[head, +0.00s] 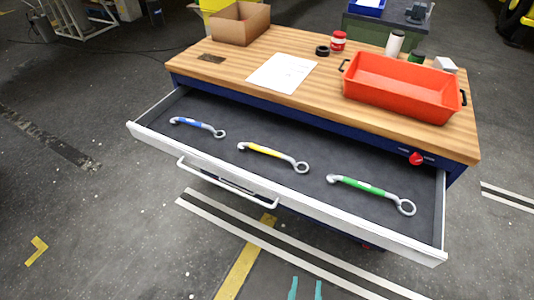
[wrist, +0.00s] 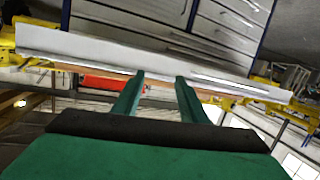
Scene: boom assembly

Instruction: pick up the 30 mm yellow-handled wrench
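The yellow-handled wrench (head: 264,151) lies flat in the middle of the open drawer (head: 307,218) in the head view. Its open jaw points left and its ring end right. A blue-handled wrench (head: 198,125) lies to its left and a green-handled wrench (head: 369,189) to its right, both apart from it. In the wrist view my gripper (wrist: 160,77) has its two green fingers apart with nothing between them. The wrenches do not show in the wrist view. In the head view, two teal tips at the bottom edge look like my fingers (head: 305,290), in front of the drawer.
On the wooden bench top (head: 222,69) above the drawer stand a red-orange tray (head: 395,100), a cardboard box (head: 241,23), a paper sheet (head: 283,72) and small containers. The drawer's front wall and handle (head: 225,185) face me. The floor before it is clear.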

